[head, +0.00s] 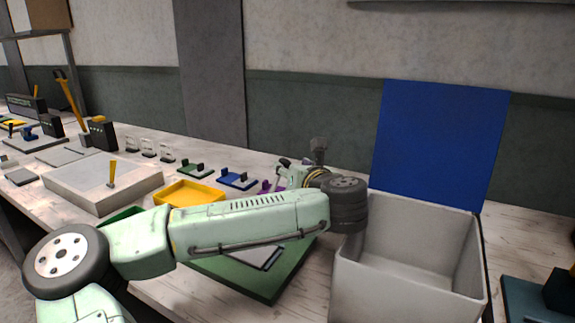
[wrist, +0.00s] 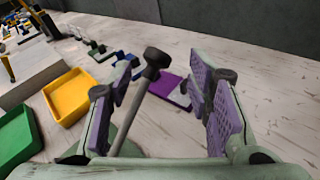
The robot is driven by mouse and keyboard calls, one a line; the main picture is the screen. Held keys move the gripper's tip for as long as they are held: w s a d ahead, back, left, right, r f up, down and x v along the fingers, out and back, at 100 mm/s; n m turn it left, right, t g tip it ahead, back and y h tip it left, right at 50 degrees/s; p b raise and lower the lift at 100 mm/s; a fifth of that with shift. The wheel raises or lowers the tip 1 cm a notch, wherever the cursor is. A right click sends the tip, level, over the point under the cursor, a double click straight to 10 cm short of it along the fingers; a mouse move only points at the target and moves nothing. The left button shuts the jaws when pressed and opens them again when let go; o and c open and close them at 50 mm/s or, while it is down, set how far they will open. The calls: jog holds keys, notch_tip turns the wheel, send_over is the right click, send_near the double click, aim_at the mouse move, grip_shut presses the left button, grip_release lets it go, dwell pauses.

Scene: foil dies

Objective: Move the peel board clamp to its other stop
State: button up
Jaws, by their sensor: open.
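A grey lever with a dark knob (wrist: 157,58), probably the peel board clamp's handle, stands tilted between the fingers of my gripper (wrist: 161,78) in the wrist view. The fingers are open, with clear space on the right of the lever; I cannot tell whether the left finger touches it. The knob also shows above my gripper in the head view (head: 319,144). A green board (head: 228,279) with a grey plate (head: 264,257) lies below my arm, largely covered by it. The lever's foot and its stops are hidden.
A grey open bin (head: 410,288) stands right of my gripper, a blue panel (head: 440,140) behind it. A yellow tray (head: 190,193), a green tray (wrist: 16,138) and small green, blue and purple (wrist: 172,91) stands lie left and beyond. A grey box (head: 85,188) carries an orange lever.

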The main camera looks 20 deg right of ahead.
jog(key=v, duration=0.6)
jog(key=shift+w, duration=0.1)
